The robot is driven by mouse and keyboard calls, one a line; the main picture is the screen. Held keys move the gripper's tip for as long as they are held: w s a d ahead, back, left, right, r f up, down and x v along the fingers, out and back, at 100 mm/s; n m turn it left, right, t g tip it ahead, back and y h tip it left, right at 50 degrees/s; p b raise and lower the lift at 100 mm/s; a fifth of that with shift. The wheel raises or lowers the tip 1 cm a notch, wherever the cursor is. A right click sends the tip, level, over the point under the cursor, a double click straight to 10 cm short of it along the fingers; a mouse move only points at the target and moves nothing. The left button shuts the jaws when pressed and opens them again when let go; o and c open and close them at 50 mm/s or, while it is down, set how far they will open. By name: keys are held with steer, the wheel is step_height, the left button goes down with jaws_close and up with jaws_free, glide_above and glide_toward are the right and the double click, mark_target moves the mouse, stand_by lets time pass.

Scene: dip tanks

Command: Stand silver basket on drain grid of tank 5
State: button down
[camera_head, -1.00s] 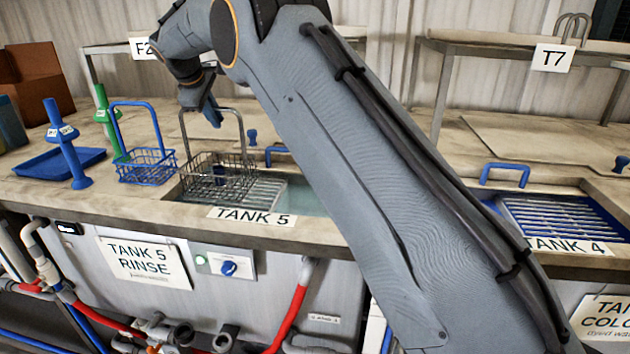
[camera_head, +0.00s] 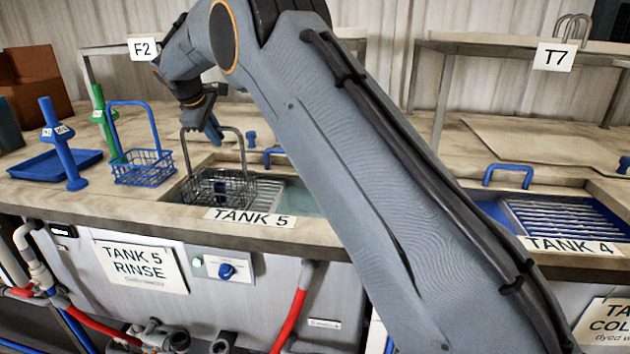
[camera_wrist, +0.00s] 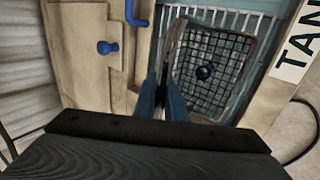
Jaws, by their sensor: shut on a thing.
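The silver basket (camera_head: 222,189) is a wire-mesh basket with a tall handle, low in the opening of tank 5. My gripper (camera_head: 214,137) is shut on the top of its handle. In the wrist view the basket (camera_wrist: 213,62) hangs beyond my gripper (camera_wrist: 167,105), looking nearly level. A dark blue round thing shows within its mesh. The drain grid (camera_wrist: 232,20) of tank 5 shows as pale bars beside and behind the basket; it also shows right of the basket in the head view (camera_head: 268,190). I cannot tell whether the basket touches the grid.
A blue basket (camera_head: 143,172) stands on the counter left of tank 5. A blue tray (camera_head: 52,165) and blue and green upright posts stand further left. A blue knob (camera_wrist: 106,47) and blue handle (camera_wrist: 135,14) lie behind the tank. Tank 4's grid (camera_head: 565,218) is at right.

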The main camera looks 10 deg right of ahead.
steer(key=shift+f, duration=0.45)
stand_by(0.6)
steer(key=c, duration=1.7)
jaws_free()
steer(key=shift+c, duration=0.2)
steer(key=shift+f, duration=0.15)
steer(key=shift+b, duration=0.3)
steer(key=b+v, duration=0.3)
steer(key=v, duration=0.5)
